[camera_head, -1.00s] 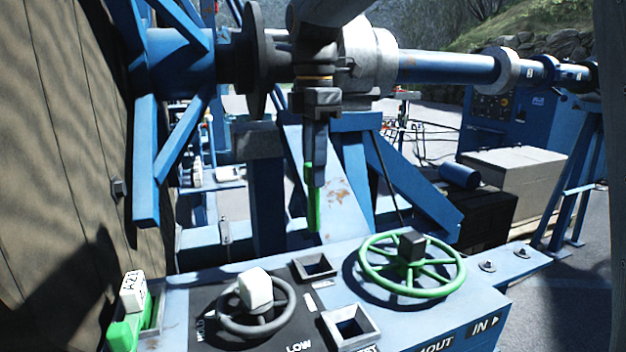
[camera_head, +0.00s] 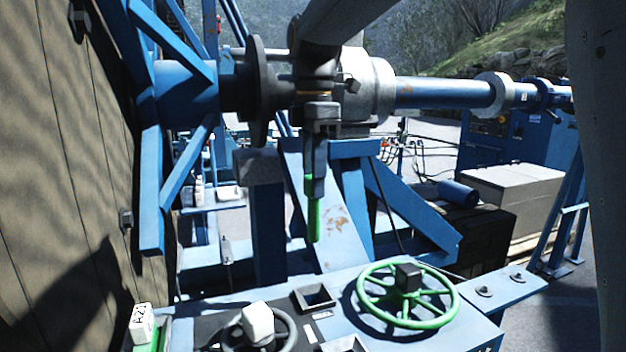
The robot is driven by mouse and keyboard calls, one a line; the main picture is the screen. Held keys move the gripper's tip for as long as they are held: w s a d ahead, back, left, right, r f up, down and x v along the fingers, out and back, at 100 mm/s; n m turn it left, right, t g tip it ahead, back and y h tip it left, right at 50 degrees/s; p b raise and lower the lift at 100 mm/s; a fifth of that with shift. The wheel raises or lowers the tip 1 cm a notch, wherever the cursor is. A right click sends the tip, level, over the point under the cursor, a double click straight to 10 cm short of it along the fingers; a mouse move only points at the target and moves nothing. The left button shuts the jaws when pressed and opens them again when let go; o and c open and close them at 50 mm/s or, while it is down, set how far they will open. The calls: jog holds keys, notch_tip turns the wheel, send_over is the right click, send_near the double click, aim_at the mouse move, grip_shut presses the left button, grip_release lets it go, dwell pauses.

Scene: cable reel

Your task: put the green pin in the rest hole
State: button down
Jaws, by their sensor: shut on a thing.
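My gripper (camera_head: 315,188) points down in the middle of the view and is shut on the green pin (camera_head: 314,221). The pin hangs upright below the fingers, its lower end free in the air. Its upper part is partly covered by the fingers. Two square-framed sockets are on the blue console: a rear one (camera_head: 315,297) below the pin in the picture, and a front one (camera_head: 343,345) cut off by the bottom edge. A label ending in "ST" showed beside the front socket earlier; it is now out of view.
A green spoked handwheel (camera_head: 407,296) stands right of the sockets, and a dark handwheel with a white knob (camera_head: 258,323) stands left. A white block marked A21 (camera_head: 142,322) is at the far left. A large wooden reel (camera_head: 60,170) fills the left side.

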jog(key=shift+r+p, duration=2.25)
jog(key=shift+r, duration=0.4)
